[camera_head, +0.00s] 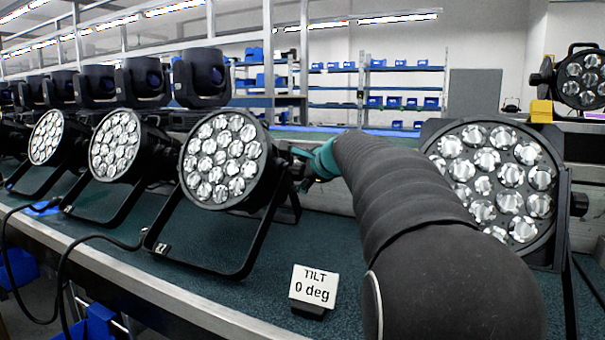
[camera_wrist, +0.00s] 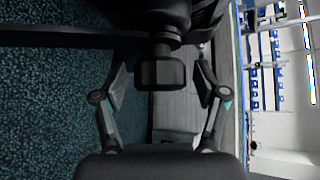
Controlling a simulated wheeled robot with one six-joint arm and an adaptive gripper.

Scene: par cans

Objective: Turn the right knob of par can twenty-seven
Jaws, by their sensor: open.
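In the wrist view the dark, blocky knob (camera_wrist: 162,75) sits at the end of a short shaft. My open gripper (camera_wrist: 162,82) has one finger on each side of it, with a visible gap on both sides. A white card (camera_head: 313,286) reading "TILT 0 deg" stands on the bench in front.
Two more par cans (camera_head: 115,145) stand to the left, and a large one (camera_head: 490,180) stands right of my arm. Black moving heads (camera_head: 203,78) line the back. The green bench top (camera_head: 215,285) is clear around the card.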

